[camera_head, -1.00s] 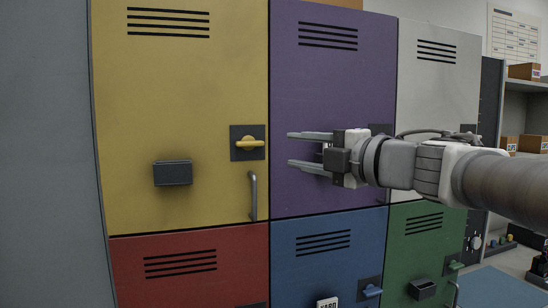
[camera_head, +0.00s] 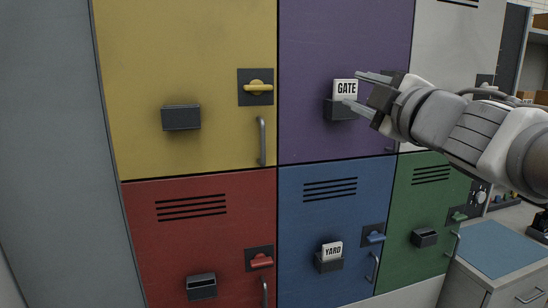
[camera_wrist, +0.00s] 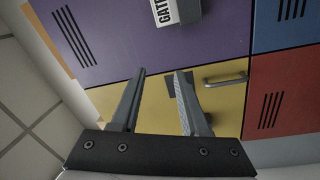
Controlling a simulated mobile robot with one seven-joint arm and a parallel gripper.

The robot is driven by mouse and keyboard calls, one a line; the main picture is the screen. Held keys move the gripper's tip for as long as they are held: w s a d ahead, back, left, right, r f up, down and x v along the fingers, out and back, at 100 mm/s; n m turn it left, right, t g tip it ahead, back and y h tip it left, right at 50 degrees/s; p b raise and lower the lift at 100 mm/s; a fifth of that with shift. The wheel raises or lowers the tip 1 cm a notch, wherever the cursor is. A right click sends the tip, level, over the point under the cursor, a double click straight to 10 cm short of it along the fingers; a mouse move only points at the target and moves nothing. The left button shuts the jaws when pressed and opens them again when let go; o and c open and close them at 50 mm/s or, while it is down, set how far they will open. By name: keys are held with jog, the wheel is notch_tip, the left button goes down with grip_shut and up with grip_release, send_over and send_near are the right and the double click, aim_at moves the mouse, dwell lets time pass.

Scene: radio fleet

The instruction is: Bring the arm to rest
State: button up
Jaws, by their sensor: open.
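My gripper (camera_head: 366,92) is open, with its two fingers apart, in front of the purple locker door (camera_head: 310,60). In the head view its fingertips point left and overlap the right side of a white GATE card (camera_head: 345,88). The card stands in a dark holder (camera_head: 338,110) on the purple door. In the wrist view my gripper (camera_wrist: 156,75) shows nothing between its fingers but the locker fronts behind. The GATE card (camera_wrist: 166,10) shows at the top of that view, beyond the fingertips. Whether the fingers touch anything cannot be told.
A yellow door (camera_head: 180,60) with an empty-looking holder, a red door (camera_head: 150,240), a blue door (camera_head: 300,220) with a YARD card (camera_head: 332,251) and a green door (camera_head: 415,190) surround it. A blue-topped counter (camera_head: 495,245) stands at the lower right.

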jog(key=s+d+f+m+g+h, duration=0.3)
jog(key=s+f+m+h, duration=0.1)
jog(key=f+m, duration=0.35)
jog(key=s+d+f+m+g+h, duration=0.35)
jog(key=f+m, duration=0.25)
jog(key=f, duration=0.3)
jog(key=s+a+f+m+g+y, duration=0.1)
jog(key=s+a+f+g, duration=0.2)
jog(key=s+f, duration=0.3)
jog(key=s+a+f+m+g+y, duration=0.1)
jog(key=s+a+f+m+g, duration=0.1)
jog(key=s+f, duration=0.5)
jog(key=shift+a+f+g, duration=0.7)
jog(key=shift+a+g, duration=0.05)
jog(key=shift+a, duration=0.15)
jog(key=shift+d+m+y, duration=0.2)
jog(key=shift+m+y, duration=0.05)
